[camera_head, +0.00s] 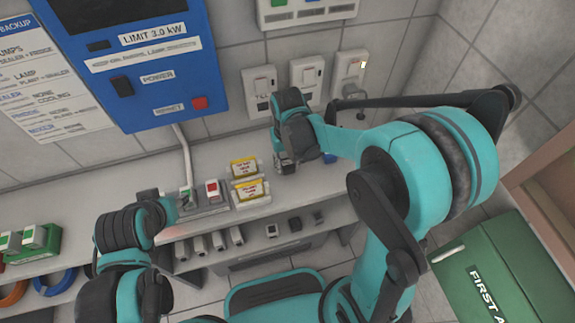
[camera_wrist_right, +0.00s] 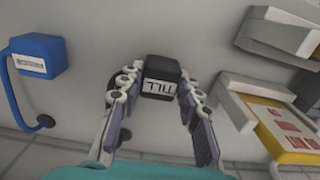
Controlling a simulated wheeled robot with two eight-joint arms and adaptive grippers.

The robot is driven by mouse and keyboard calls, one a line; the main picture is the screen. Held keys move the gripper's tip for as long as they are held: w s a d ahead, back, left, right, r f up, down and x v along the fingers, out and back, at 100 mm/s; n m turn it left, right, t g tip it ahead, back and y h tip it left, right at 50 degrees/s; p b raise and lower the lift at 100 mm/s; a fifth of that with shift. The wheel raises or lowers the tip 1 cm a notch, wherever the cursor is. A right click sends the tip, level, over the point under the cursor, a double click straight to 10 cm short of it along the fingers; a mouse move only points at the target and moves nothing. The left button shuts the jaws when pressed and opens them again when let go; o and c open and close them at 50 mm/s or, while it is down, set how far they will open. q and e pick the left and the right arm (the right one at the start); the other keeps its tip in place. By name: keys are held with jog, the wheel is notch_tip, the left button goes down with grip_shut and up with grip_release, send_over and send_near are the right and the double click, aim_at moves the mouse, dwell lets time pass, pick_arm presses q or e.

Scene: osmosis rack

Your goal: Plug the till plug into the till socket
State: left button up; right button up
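The till plug (camera_wrist_right: 160,78) is a small black block with a white TILL label, which shows upside down in the right wrist view. My right gripper (camera_wrist_right: 161,82) has a fingertip against each side of it, low over the grey shelf. In the head view the right gripper (camera_head: 285,160) points down at the shelf, and the plug is mostly hidden.
A blue plug (camera_wrist_right: 38,55) with a cord is beside the gripper. Yellow-labelled blocks (camera_head: 249,190) and a red switch (camera_head: 212,190) stand left of it on the shelf. A blue control box (camera_head: 150,75) hangs above. A green first-aid box (camera_head: 490,275) is at lower right.

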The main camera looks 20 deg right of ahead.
aim_at(289, 165)
dwell(0.3)
jog(key=shift+r+p, duration=0.35)
jog(key=shift+r, duration=0.25)
jog(key=r+p, duration=0.1)
jog(key=r, duration=0.1)
jog(key=s+r+p, duration=0.1)
jog(key=shift+d+r, duration=0.15)
jog(key=shift+r, duration=0.25)
jog(key=s+d+r+p, duration=0.1)
jog(key=s+r, duration=0.1)
jog(key=s, duration=0.1)
jog(key=s+d+r+p, duration=0.1)
jog(key=s+r, duration=0.1)
jog(key=s, duration=0.2)
jog(key=s+d+r+p, duration=0.1)
jog(key=s+r+p, duration=0.1)
jog(key=s, duration=0.1)
jog(key=shift+s, duration=0.15)
